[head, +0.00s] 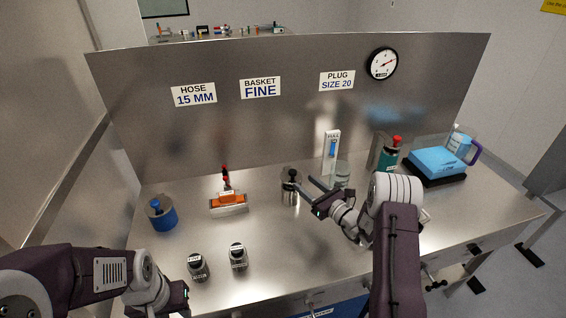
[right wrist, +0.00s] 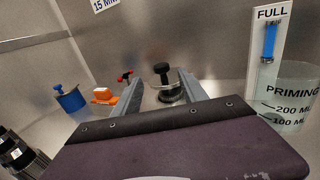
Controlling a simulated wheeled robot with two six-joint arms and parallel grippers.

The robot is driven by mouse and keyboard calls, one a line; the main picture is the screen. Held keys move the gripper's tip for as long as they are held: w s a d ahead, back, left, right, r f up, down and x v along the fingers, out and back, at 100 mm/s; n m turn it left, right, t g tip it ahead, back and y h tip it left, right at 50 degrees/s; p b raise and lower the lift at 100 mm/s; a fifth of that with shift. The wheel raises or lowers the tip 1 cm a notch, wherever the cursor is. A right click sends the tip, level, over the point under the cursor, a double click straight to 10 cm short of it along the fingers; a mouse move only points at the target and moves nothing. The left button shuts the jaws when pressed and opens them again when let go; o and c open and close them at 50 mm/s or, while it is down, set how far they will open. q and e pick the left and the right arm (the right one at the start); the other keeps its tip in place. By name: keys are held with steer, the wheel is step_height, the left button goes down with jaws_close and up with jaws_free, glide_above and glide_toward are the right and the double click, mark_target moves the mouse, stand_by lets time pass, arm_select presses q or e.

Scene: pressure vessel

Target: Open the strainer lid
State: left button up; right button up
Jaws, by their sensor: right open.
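The strainer (head: 291,181) is a metal pot with a black knob on its lid, standing near the middle of the steel bench. In the right wrist view, the strainer lid's black knob (right wrist: 162,70) shows between and beyond my fingers. My right gripper (head: 303,192) is open and empty, its fingers pointing toward the strainer from the right. I cannot tell whether a finger touches the pot. The lid looks seated on the pot. My left gripper (head: 178,293) is low at the front left, away from the strainer; its fingers are not clear.
An orange block (head: 229,201) with a red-handled valve stands left of the strainer, and a blue pot (head: 161,215) farther left. Two dark-capped fittings (head: 238,256) stand in front. The priming beaker (right wrist: 290,97) and FULL gauge (head: 332,150) are behind right. A steel panel (head: 230,130) backs the bench.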

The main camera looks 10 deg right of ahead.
mark_target(293, 172)
steer(key=x, duration=0.3)
steer(key=p+x, duration=0.1)
steer(key=x, duration=0.3)
steer(key=shift+d+r+p, duration=0.1)
steer(key=shift+r+p, duration=0.15)
steer(key=shift+p, duration=0.05)
steer(key=shift+w+a, duration=0.25)
steer(key=shift+w, duration=0.25)
arm_select(q)
steer(key=shift+s+r, duration=0.25)
steer(key=shift+r, duration=0.8)
arm_select(e)
steer(key=shift+w, duration=0.15)
jaws_close()
